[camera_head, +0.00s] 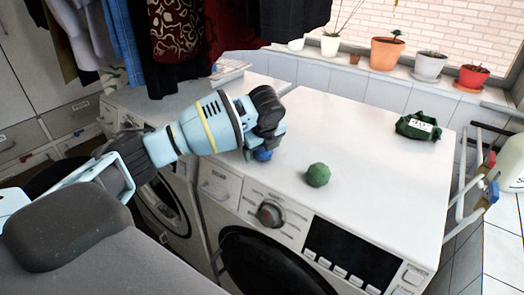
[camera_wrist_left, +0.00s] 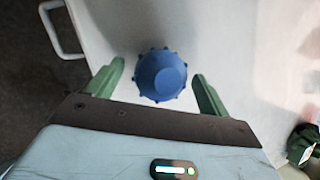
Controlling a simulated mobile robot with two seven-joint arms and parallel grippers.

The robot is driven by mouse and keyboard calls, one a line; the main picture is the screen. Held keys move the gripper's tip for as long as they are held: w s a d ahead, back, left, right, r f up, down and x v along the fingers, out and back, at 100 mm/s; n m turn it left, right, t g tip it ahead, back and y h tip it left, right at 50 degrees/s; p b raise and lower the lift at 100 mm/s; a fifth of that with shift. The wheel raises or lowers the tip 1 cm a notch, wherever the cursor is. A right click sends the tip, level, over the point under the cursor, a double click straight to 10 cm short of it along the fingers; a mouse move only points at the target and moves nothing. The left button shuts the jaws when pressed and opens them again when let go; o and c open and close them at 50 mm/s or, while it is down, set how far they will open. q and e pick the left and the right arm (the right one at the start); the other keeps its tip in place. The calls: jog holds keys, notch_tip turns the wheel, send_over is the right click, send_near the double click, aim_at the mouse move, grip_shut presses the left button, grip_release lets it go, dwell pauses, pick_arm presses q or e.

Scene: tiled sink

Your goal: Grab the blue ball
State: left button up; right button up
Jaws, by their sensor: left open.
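The blue ball (camera_head: 263,154) sits on the white top of the washing machine, partly hidden by my left gripper (camera_head: 262,150) in the head view. In the left wrist view the knobbly blue ball (camera_wrist_left: 161,75) lies between the two green fingers of my left gripper (camera_wrist_left: 157,85), with a gap on each side. The left gripper is open and points down at the ball. My right gripper does not show in either view.
A green ball (camera_head: 318,175) lies on the washing machine top (camera_head: 350,130), right of the blue one. A dark green labelled item (camera_head: 418,127) sits farther right. Clothes (camera_head: 180,40) hang above at the back left. Potted plants (camera_head: 386,52) line the sill. A drying rack (camera_head: 478,170) stands at right.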

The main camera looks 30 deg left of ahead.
pick_arm(q)
jog(key=shift+c, duration=0.2)
jog(key=c, duration=1)
jog(key=shift+c, duration=0.2)
jog(key=shift+r, duration=0.1)
jog(key=shift+r, duration=0.6)
notch_tip(320, 180, up, 2)
jog(key=shift+r, duration=0.2)
jog(key=s+a, duration=0.2)
jog(key=s, duration=0.5)
jog(key=s+a+r, duration=0.1)
jog(key=s+a, duration=0.1)
jog(key=s, duration=0.6)
jog(key=shift+s+a, duration=0.15)
jog(key=shift+a, duration=0.25)
